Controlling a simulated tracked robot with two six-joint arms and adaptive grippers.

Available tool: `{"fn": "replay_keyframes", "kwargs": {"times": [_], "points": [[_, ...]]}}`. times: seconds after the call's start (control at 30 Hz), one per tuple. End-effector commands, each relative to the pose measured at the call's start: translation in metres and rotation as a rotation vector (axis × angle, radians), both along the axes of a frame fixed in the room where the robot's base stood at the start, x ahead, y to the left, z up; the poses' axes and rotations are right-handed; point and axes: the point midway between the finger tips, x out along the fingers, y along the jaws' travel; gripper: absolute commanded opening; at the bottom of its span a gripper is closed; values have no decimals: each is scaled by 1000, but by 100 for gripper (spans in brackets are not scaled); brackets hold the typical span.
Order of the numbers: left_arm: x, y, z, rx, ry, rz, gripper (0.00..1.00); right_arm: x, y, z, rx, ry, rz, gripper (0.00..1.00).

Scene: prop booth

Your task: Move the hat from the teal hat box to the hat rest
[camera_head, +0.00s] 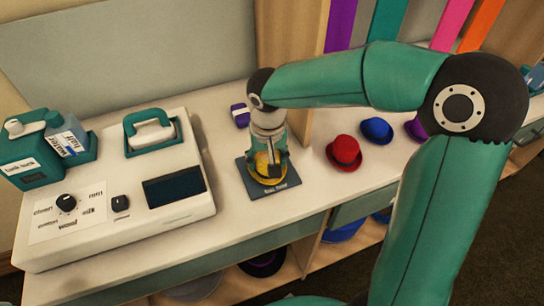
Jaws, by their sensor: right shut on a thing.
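A yellow hat (262,178) is at the dark square base of the hat rest (283,190), which has a pale label on its front edge. My right gripper (272,163) points down over it and is shut on the hat. The fingers and wrist cover part of the hat, and I cannot tell whether its underside touches the rest. I cannot make out a teal hat box with certainty. My left gripper is not in view.
Red (344,152) and blue (377,130) hats stand right of the rest. A small purple item (240,115) lies behind it. More hats are on shelves below.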

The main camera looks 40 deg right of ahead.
Motion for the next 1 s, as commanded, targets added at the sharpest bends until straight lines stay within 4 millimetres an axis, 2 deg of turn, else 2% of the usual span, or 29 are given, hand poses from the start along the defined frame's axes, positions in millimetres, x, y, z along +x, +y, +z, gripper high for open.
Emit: {"fn": "replay_keyframes", "kwargs": {"times": [0.33,0.37,0.5,0.53,0.87,1.0], "points": [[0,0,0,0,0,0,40,0,0,0,0,0,0,40],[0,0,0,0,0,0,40,0,0,0,0,0,0,65],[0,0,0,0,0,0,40,0,0,0,0,0,0,88],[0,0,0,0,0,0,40,0,0,0,0,0,0,91],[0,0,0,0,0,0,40,0,0,1,0,-1,0,91],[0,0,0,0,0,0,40,0,0,10,0,-3,0,91]]}}
